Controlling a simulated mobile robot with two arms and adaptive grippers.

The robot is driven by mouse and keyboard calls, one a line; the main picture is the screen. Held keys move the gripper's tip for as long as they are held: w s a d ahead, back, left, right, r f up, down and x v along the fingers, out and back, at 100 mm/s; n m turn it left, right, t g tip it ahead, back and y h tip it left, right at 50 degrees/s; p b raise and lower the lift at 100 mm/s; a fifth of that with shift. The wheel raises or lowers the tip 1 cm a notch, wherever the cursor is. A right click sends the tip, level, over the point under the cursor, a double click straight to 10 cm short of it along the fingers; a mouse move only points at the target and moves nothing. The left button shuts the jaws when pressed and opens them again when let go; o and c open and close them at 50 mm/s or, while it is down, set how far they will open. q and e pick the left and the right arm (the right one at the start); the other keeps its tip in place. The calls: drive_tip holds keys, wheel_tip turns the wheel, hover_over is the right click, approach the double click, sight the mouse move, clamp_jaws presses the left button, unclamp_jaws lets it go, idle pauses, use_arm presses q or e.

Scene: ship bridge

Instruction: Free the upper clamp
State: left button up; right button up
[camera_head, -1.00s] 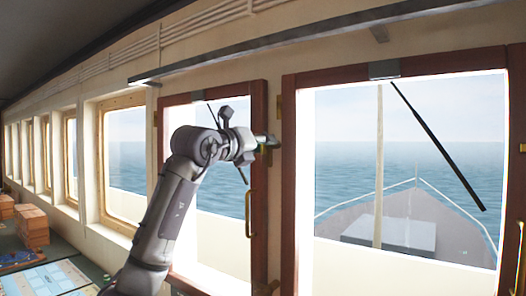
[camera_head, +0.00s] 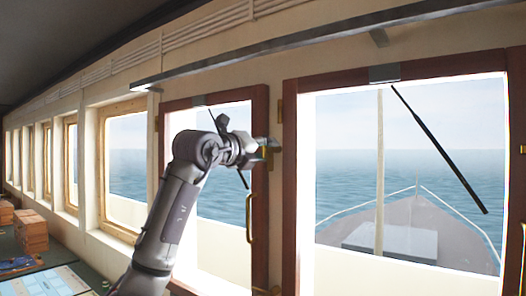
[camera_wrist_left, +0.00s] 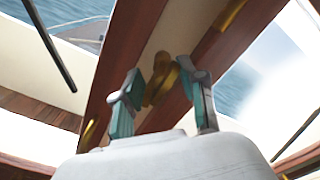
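The upper clamp (camera_wrist_left: 161,84) is a small brass piece on the pale post between two dark red wooden window frames. In the left wrist view it lies between the two fingers of my left gripper (camera_wrist_left: 163,98), beyond their tips or level with them; I cannot tell which. The fingers stand apart with gaps beside the brass, so the gripper is open. In the head view my left gripper (camera_head: 268,144) is at the post's left frame, and it largely hides the clamp. My right gripper is not in view.
A brass handle (camera_head: 250,218) is on the left window frame below my gripper. Another brass piece (camera_head: 265,291) sits low on the post. A long metal rail (camera_head: 270,52) runs above the windows. Wooden boxes (camera_head: 31,229) stand on the counter at far left.

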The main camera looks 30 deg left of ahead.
use_arm(q)
drive_tip(key=shift+o, duration=1.3)
drive_tip(key=shift+d, duration=0.15)
drive_tip(key=shift+w+d, duration=0.1)
drive_tip(key=shift+s, duration=0.3)
drive_tip(key=s+a, duration=0.1)
drive_tip(key=s, duration=1)
drive_tip(key=shift+s+a, duration=0.15)
drive_tip(key=shift+a, duration=0.25)
